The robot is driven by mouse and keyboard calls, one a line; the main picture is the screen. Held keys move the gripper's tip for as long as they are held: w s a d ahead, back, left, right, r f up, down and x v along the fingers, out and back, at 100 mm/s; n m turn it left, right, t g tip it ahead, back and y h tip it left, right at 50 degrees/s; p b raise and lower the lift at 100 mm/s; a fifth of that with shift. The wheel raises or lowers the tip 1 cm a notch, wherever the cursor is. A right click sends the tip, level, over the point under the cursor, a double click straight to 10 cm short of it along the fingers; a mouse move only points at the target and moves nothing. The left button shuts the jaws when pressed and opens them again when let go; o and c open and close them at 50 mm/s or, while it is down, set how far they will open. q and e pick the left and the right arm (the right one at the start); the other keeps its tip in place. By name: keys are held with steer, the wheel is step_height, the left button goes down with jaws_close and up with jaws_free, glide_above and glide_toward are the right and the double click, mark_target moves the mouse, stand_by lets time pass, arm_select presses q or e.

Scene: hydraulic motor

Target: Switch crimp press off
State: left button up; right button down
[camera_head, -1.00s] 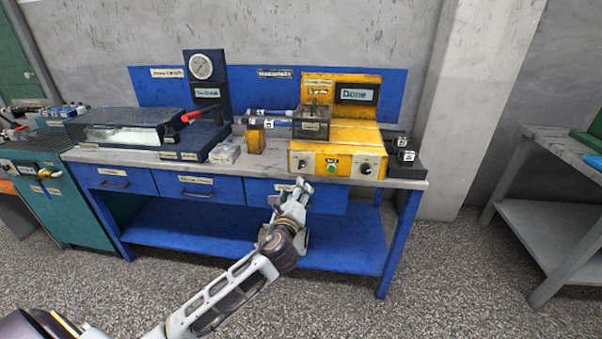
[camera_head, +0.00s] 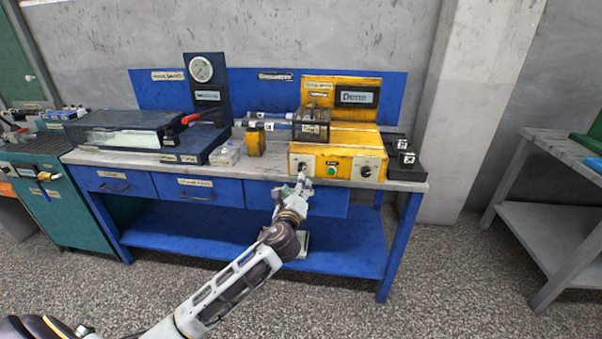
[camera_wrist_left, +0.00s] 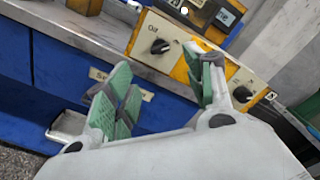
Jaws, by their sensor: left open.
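The yellow crimp press (camera_head: 345,140) stands on the right part of the blue workbench. Its front panel has a left knob (camera_head: 302,165), a green button (camera_head: 332,170) and a right knob (camera_head: 366,171). My left gripper (camera_head: 302,182) is open and empty, just in front of and below the left knob. In the left wrist view, the black left knob (camera_wrist_left: 160,46) is beyond the spread fingers of the gripper (camera_wrist_left: 164,92), not touched by them. The right knob (camera_wrist_left: 242,94) is beside the right finger, which hides the panel's middle. My right gripper is not in view.
A black block (camera_head: 405,160) stands right of the press. A clear box (camera_head: 225,154) and a dark-topped machine (camera_head: 135,130) are to the left.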

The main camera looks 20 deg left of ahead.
mark_target(302, 169)
arm_select(q)
steer(key=shift+b+x, duration=0.7)
steer(key=shift+x, duration=4.45)
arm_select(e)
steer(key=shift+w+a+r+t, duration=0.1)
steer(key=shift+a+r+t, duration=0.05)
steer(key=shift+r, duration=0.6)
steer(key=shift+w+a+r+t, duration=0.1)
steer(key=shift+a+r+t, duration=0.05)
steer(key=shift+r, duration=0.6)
arm_select(q)
steer(key=shift+f, duration=0.1)
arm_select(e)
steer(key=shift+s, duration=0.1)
arm_select(q)
steer(key=shift+c, duration=0.6)
steer(key=c, duration=0.9)
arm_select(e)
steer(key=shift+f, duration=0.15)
